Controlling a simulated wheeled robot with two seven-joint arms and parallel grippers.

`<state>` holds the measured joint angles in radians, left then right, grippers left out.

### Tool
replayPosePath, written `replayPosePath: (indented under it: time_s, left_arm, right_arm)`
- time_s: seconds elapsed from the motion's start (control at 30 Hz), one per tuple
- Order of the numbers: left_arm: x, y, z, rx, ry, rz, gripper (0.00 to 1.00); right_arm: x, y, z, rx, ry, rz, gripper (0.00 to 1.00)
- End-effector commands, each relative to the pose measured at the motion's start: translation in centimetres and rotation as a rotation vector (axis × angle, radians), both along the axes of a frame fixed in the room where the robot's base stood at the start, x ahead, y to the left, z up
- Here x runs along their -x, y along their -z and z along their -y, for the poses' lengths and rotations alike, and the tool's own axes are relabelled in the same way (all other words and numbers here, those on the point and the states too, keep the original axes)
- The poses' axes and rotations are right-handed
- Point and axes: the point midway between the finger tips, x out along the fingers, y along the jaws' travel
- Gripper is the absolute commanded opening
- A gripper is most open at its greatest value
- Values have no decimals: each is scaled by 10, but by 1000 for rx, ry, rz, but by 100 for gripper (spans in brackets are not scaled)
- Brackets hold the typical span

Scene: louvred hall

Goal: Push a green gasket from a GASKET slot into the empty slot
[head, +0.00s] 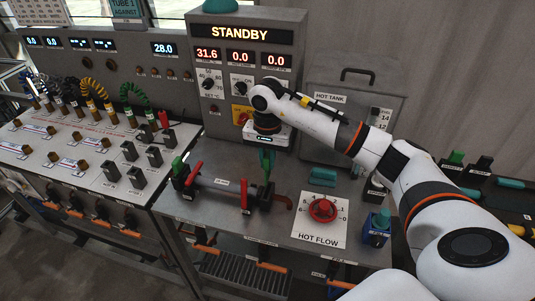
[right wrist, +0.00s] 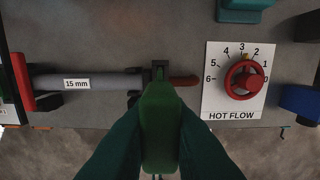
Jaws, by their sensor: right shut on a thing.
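My right gripper (head: 266,158) points down at the right end of the grey pipe fixture and is shut on a green gasket. In the right wrist view the green gasket (right wrist: 160,125) stands between my two dark teal fingers. Its lower end meets a dark holder (right wrist: 160,70) at the pipe's right end; how deep it sits is hidden. Another green piece (head: 177,166) stands at the pipe's left end. At the far right, a green piece (head: 456,158) and a black one (head: 484,164) stand in a rack; its labels are unreadable. My left gripper is not in view.
The pipe (head: 220,184), marked 15 mm, has red levers (head: 194,173) near both ends. Right of it are a red HOT FLOW valve (head: 322,210), a teal block (head: 322,177) and a blue block (head: 377,227). The STANDBY panel (head: 240,70) and hot tank stand behind.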

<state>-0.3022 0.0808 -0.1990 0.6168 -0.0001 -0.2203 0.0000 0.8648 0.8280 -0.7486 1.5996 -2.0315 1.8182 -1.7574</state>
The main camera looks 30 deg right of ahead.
Motion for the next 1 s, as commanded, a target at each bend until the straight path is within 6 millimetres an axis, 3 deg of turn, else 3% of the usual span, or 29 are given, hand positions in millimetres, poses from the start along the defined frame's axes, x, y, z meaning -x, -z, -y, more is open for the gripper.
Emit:
replayPosePath:
  time_s: [0.13,1.0]
  left_arm:
    - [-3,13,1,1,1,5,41]
    - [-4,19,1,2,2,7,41]
  right_arm:
    - [0,22,0,1,-1,-1,0]
    - [1,25,-2,1,0,1,0]
